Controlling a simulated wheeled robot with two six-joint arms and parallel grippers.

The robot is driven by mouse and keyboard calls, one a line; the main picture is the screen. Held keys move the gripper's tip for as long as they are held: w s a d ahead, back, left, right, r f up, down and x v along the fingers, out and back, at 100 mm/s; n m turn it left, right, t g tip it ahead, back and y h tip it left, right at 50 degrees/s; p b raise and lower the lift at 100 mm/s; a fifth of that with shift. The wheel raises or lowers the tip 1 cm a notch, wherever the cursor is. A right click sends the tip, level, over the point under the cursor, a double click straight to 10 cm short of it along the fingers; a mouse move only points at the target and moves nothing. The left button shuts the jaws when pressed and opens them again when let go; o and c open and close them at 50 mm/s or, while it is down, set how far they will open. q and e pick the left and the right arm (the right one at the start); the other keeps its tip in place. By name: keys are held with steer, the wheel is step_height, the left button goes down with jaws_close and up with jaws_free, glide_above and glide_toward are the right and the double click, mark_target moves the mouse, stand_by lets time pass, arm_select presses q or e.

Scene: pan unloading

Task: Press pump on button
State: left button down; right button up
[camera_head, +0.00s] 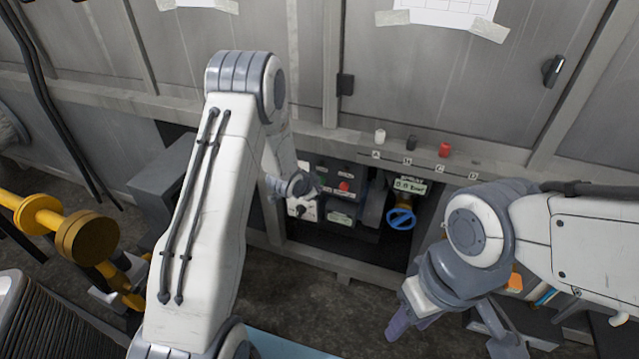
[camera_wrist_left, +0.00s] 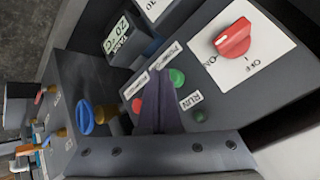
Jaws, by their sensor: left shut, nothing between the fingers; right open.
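The control panel (camera_head: 322,172) sits in a recess of the grey cabinet. In the left wrist view it carries a green button (camera_wrist_left: 177,77), a red button (camera_wrist_left: 137,105), two labels that seem to read "POWER", a small dark green lamp (camera_wrist_left: 199,115) by a "RUN" label, and a red rotary knob (camera_wrist_left: 233,38) marked ON and OFF. My left gripper (camera_head: 314,189) is shut and empty in front of the panel; its fingertips (camera_wrist_left: 160,78) appear between the red and green buttons. Contact cannot be told. My right gripper (camera_head: 450,332) is open and empty at lower right.
A blue valve wheel (camera_head: 401,219) and a display (camera_head: 410,186) are right of the panel. White, black and red small items (camera_head: 444,150) stand on the ledge above. A yellow pipe (camera_head: 85,238) is at left. Bare floor lies below the recess.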

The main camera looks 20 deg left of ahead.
arm_select(q)
steer(key=shift+w, duration=0.5)
stand_by(0.7)
steer(key=shift+s, duration=0.9)
steer(key=s, duration=0.5)
steer(key=shift+a+b, duration=0.1)
steer(key=shift+b, duration=0.25)
stand_by(0.4)
